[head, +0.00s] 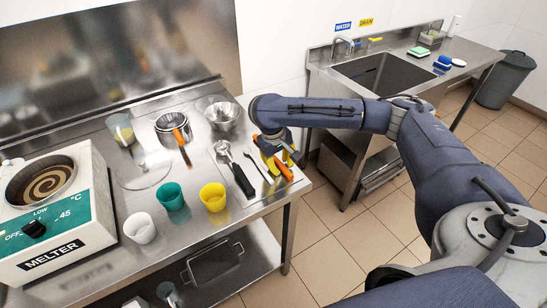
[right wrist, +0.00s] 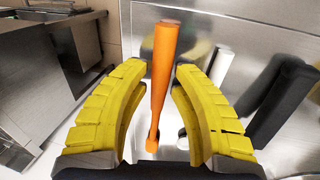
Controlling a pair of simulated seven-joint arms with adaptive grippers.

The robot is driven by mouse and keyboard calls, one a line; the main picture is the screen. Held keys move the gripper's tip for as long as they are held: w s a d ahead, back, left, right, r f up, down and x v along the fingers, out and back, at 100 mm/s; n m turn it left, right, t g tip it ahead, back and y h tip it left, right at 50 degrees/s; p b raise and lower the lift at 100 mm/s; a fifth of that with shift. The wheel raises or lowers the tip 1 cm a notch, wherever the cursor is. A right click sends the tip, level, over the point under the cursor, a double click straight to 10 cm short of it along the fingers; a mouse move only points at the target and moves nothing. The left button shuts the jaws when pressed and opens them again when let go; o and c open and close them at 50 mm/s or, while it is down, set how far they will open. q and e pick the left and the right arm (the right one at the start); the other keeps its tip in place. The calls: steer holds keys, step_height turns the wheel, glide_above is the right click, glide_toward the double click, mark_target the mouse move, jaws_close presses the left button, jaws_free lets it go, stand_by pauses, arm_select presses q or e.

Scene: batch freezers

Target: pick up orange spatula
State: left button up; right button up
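An orange-handled utensil, seemingly the orange spatula (head: 284,171), lies on the steel table near its right edge, partly hidden by my right gripper. In the right wrist view its orange length (right wrist: 160,66) runs between the two yellow fingers, with a visible gap on each side. My right gripper (head: 276,155) is open right over it, and its spread fingers (right wrist: 159,110) do not appear to touch it. Another orange-handled tool (head: 180,138) leans at the metal pots. My left gripper is not in view.
A black-handled scoop (head: 242,178) and a pale slim utensil (head: 257,167) lie just left of the gripper. Yellow (head: 213,197), teal (head: 170,196) and white (head: 140,228) cups stand further left by the melter (head: 60,215). A metal bowl (head: 222,115) is behind.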

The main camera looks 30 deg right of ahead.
steer(key=shift+o, duration=0.3)
steer(key=shift+f, duration=0.1)
jaws_close()
stand_by(0.4)
